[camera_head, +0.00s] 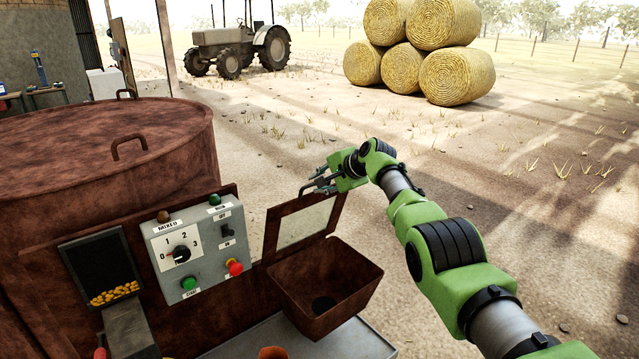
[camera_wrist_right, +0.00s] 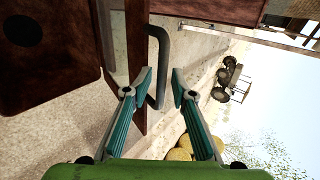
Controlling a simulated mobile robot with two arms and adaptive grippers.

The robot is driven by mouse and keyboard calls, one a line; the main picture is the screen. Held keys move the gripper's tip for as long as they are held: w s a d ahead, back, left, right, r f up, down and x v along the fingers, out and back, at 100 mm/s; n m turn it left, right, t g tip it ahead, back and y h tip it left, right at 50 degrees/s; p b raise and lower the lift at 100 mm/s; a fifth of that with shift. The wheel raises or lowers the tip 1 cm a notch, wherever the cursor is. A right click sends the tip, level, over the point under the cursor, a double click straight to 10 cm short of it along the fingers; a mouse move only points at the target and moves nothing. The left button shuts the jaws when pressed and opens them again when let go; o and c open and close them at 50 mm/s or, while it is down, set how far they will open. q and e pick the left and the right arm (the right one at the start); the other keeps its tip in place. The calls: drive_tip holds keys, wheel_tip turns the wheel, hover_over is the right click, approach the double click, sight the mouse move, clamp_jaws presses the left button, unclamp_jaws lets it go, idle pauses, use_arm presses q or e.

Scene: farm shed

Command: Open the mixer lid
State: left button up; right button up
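A rusty hopper (camera_head: 318,304) with a dark hole in its floor is on the front of the mixer. Its lid, a rusty frame (camera_head: 270,232) with a clear window (camera_head: 305,222), stands raised at the hopper's back edge, and the hopper's mouth is uncovered. My right gripper (camera_head: 318,180) is at the lid's top edge, by its grey handle. In the right wrist view, the open fingers (camera_wrist_right: 162,75) have the bar handle (camera_wrist_right: 158,48) between them, nearer the left finger; contact is unclear. My left gripper is out of view.
The rusty mixer drum (camera_head: 60,150) with a top handle (camera_head: 128,146) fills the left. A control panel (camera_head: 200,245) with a dial and buttons is beside the hopper. A chute window (camera_head: 100,265) shows yellow grain. A tractor (camera_head: 240,45) and hay bales (camera_head: 420,50) stand far off.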

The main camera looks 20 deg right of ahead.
drive_tip(key=shift+f, duration=0.1)
drive_tip(key=v, duration=1.2)
idle(0.5)
